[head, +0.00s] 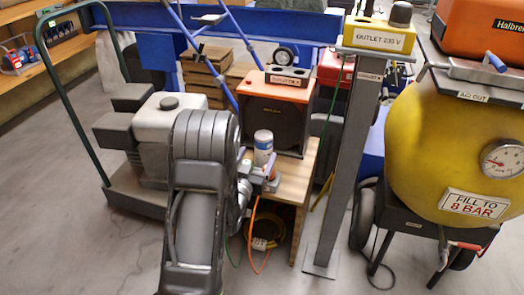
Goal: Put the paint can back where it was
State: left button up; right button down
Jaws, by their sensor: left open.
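The paint can (264,145), a slim white and blue can with a grey top, is upright near the left edge of a small wooden stand (293,181). Its lower end is hidden by my left gripper (267,174), so I cannot tell whether it rests on the wood. My grey left arm rises from the bottom of the head view, and its gripper is open, right at the can's lower part. I cannot tell whether the fingers touch the can. My right gripper is not in view.
An orange-topped dark box (275,120) stands on the stand behind the can. A grey outlet post (345,160) and a yellow pressure tank (440,145) are to the right. A wheeled engine machine (150,130) is at left. Cables (265,240) lie below the stand.

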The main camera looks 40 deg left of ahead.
aim_at(261, 146)
pick_arm(q)
jog(key=shift+x, duration=1.3)
jog(key=shift+b, duration=0.3)
jog(key=b+x, duration=0.1)
jog(key=x, duration=0.4)
jog(key=shift+a+r+b, duration=0.1)
jog(key=shift+b, duration=0.25)
grip_shut()
jog(key=shift+r, duration=0.15)
